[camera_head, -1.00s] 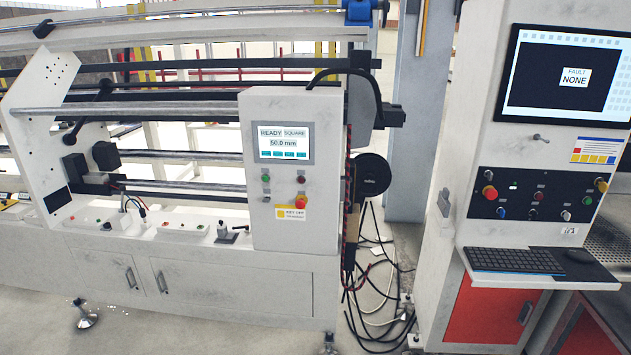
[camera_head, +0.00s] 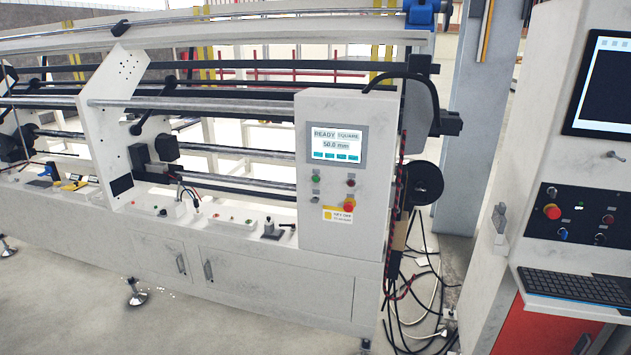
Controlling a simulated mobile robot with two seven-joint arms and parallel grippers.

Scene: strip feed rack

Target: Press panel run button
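The white control panel (camera_head: 343,110) stands upright at the right end of the rack. Its screen (camera_head: 337,146) reads READY, SQUARE and 50.0 mm. Below the screen on the left is a green button (camera_head: 315,178). No label naming the run button is readable. Neither of my grippers shows in the head view.
The long white rack (camera_head: 260,270) fills the left and middle. A console with a monitor (camera_head: 603,90), a button plate (camera_head: 578,214) and a keyboard (camera_head: 575,286) stands at the right. Loose black cables (camera_head: 420,300) lie on the floor between them. Open floor (camera_head: 60,310) shows at lower left.

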